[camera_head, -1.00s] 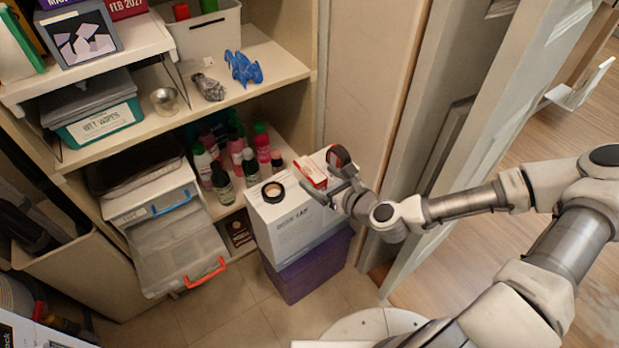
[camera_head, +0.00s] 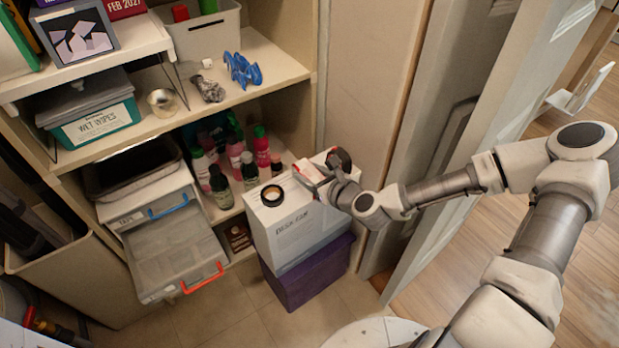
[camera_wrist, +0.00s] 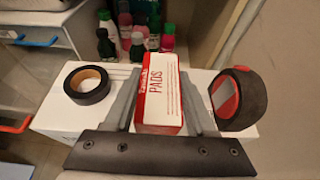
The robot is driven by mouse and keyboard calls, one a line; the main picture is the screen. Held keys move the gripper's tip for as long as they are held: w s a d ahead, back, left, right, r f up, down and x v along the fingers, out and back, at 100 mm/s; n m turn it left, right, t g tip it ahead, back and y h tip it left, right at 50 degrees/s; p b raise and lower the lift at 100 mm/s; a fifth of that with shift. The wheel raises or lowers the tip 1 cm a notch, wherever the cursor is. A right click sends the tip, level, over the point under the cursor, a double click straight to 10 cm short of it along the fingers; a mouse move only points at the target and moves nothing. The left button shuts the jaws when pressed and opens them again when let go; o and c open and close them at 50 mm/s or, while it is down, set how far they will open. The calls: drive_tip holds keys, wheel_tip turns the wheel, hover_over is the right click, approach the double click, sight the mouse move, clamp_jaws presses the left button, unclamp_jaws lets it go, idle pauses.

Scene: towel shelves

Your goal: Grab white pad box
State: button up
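My gripper (camera_wrist: 160,84) is over the carton, with one finger along each side of the pad box. The fingers are spread about the box's width and lie very close to its sides; firm contact is not clear. In the head view my gripper (camera_head: 322,178) partly covers the box.
A black tape roll (camera_wrist: 87,84) lies left of the pad box; a black-and-red round item (camera_wrist: 238,97) is close on the right. Bottles (camera_head: 220,185) stand on the shelf behind. A purple box (camera_head: 308,274) supports the carton. A door (camera_head: 440,150) stands to the right.

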drive_tip(key=c, duration=0.7)
drive_tip(key=shift+c, duration=0.2)
